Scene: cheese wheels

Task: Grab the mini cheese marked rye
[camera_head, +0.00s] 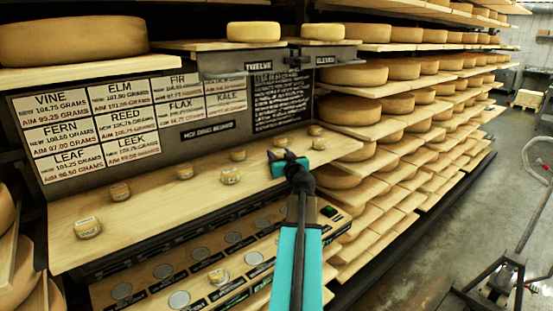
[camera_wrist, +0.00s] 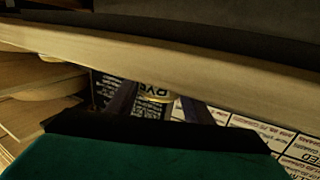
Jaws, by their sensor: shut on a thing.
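The mini cheese marked rye (camera_wrist: 157,89) shows in the wrist view between the two dark fingers of my gripper (camera_wrist: 156,100). Its pale label carries dark letters that read as RYE, partly cut off by the wooden board edge. My gripper is shut on it. In the head view my teal and black gripper (camera_head: 288,164) is over the right part of the wooden shelf (camera_head: 150,215), and the held cheese is hidden or too small to make out there. Whether it still touches the board I cannot tell.
Other mini cheeses stand on the shelf, including ones at the left front (camera_head: 87,228), the middle (camera_head: 230,177) and behind my gripper (camera_head: 280,141). Racks of large wheels (camera_head: 352,109) stand right.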

